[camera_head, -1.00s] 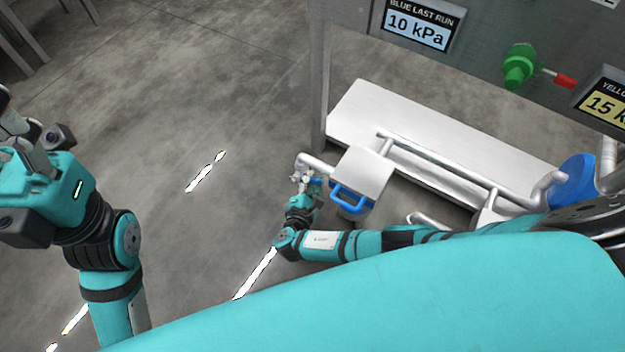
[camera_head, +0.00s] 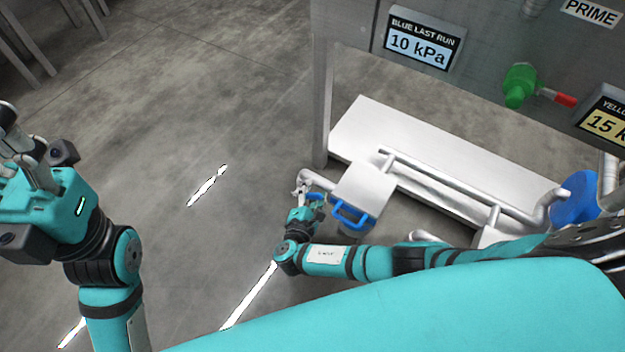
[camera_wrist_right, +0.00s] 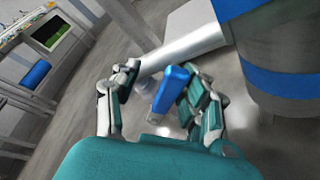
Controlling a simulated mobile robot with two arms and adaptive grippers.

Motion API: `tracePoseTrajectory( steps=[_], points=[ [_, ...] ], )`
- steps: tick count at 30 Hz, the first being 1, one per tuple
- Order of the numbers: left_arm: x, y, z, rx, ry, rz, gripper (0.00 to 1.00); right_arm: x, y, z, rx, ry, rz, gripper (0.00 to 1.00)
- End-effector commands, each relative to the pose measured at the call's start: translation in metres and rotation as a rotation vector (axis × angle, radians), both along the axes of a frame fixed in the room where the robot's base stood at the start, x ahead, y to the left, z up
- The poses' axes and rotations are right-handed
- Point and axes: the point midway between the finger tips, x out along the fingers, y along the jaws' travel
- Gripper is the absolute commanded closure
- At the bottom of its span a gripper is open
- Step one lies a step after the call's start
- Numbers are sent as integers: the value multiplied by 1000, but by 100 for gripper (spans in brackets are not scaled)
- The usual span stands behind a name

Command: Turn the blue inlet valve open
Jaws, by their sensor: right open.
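The blue inlet valve's lever (camera_wrist_right: 172,88) shows in the right wrist view as a blue bar beside a pale pipe. My right gripper (camera_wrist_right: 158,103) is open, with one finger on each side of the lever. I cannot tell whether a finger touches it. In the head view, my right gripper (camera_head: 303,188) is at the pipe's left end, and the lever (camera_head: 316,196) is mostly hidden by it. My left gripper (camera_head: 22,150) is at the left edge, far from the valve; its jaw opening is unclear.

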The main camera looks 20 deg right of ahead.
Motion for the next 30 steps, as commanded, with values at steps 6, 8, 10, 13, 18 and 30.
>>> tracePoseTrajectory(
  steps=[6,8,10,13,18,30],
  points=[
    [0,0,0,0,0,0,56,0,0,33,3,-3,1,56],
    [0,0,0,0,0,0,56,0,0,43,3,-4,0,56],
    [0,0,0,0,0,0,56,1,0,54,3,-3,1,56],
    [0,0,0,0,0,0,56,1,0,67,2,-3,0,56],
    [0,0,0,0,0,0,56,1,0,79,0,-2,1,56],
    [0,0,0,0,0,0,56,1,0,82,-1,-1,1,65]
  ],
)
